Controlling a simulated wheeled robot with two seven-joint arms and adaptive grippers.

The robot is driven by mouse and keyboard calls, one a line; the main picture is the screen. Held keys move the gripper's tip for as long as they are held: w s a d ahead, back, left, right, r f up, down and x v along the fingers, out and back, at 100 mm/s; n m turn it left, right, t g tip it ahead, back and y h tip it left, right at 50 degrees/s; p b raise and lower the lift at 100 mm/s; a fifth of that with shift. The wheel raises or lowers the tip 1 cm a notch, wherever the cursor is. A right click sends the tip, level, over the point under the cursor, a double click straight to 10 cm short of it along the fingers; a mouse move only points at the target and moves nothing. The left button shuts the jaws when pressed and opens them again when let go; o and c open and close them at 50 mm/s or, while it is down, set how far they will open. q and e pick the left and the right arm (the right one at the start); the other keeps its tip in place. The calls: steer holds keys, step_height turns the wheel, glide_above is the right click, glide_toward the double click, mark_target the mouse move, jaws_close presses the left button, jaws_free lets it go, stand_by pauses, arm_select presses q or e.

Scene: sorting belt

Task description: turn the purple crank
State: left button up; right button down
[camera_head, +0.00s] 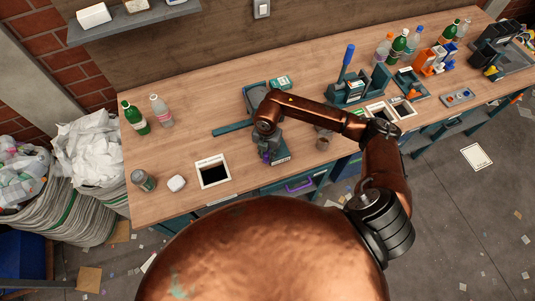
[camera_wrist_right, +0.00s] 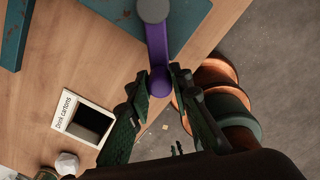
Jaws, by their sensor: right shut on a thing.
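The purple crank (camera_wrist_right: 158,48) shows in the right wrist view as a purple arm hanging from a round grey hub, with a purple knob at its lower end. My right gripper (camera_wrist_right: 160,88) has its two dark green fingers on either side of the knob and is shut on it. In the head view only a small bit of the purple crank (camera_head: 265,157) shows at the front of a dark device on the workbench; my right gripper (camera_head: 269,147) and arm hide most of the rest. My left gripper is not in view.
The workbench (camera_head: 190,150) has a white-framed opening (camera_head: 213,171) at the left, labelled drink cartons in the wrist view. Green and clear bottles (camera_head: 135,117) stand at the back left. A blue-handled press (camera_head: 348,62) stands behind my right arm.

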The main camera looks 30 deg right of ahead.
steer(key=shift+w+r, duration=0.1)
steer(key=c, duration=1.7)
jaws_free()
steer(key=shift+c, duration=0.2)
step_height(320, 180, up, 12)
